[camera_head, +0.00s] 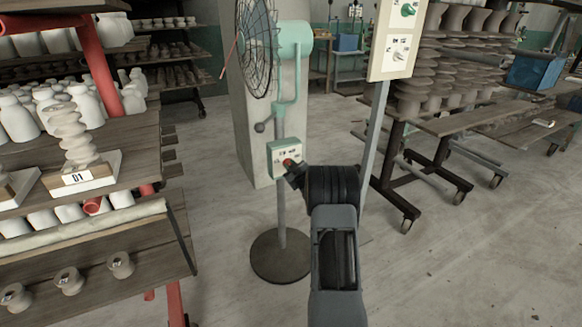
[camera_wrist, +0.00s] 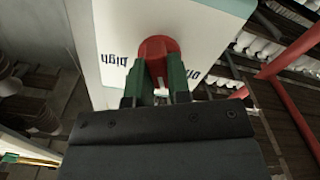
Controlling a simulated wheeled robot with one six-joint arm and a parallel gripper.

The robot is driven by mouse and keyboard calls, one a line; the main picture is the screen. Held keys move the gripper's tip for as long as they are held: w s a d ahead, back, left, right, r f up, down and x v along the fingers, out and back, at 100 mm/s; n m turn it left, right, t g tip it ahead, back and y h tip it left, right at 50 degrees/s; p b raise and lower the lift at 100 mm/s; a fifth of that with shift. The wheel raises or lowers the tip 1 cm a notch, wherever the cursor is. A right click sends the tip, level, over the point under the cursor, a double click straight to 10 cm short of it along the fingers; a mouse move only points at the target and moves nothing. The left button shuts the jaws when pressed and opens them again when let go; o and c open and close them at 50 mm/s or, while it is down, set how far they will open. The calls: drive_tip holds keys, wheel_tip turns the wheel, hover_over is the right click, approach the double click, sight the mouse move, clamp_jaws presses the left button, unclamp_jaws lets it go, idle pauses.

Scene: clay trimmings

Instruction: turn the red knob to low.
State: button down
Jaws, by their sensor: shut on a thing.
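The red knob (camera_wrist: 157,47) is on the pale front panel (camera_wrist: 105,35) of a control box. In the wrist view my gripper (camera_wrist: 155,78) has one green finger on each side of the knob, shut on it. Upside-down lettering reads "high" left of the knob, and a partly hidden word sits right of it. The knob's pointer setting cannot be told. In the head view the control box (camera_head: 279,150) is on the post of a green standing fan (camera_head: 292,40), with the red knob (camera_head: 287,162) just showing at my gripper's tip (camera_head: 291,168).
A taller panel (camera_head: 383,72) with a green knob (camera_head: 408,10) and a white knob (camera_head: 398,56) stands to the right. Shelves of pottery (camera_head: 65,215) are close on the left. The fan's round base (camera_head: 270,262) is on the floor. Open floor lies at lower right.

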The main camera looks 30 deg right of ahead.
drive_tip(key=shift+m, duration=0.3)
idle(0.4)
drive_tip(key=c, duration=1.1)
unclamp_jaws()
drive_tip(key=shift+o, duration=0.2)
drive_tip(key=s+a+p, duration=0.1)
drive_tip(key=s+p, duration=0.1)
drive_tip(key=s, duration=1.1)
drive_tip(key=shift+s+a, duration=0.35)
drive_tip(key=shift+a, duration=0.05)
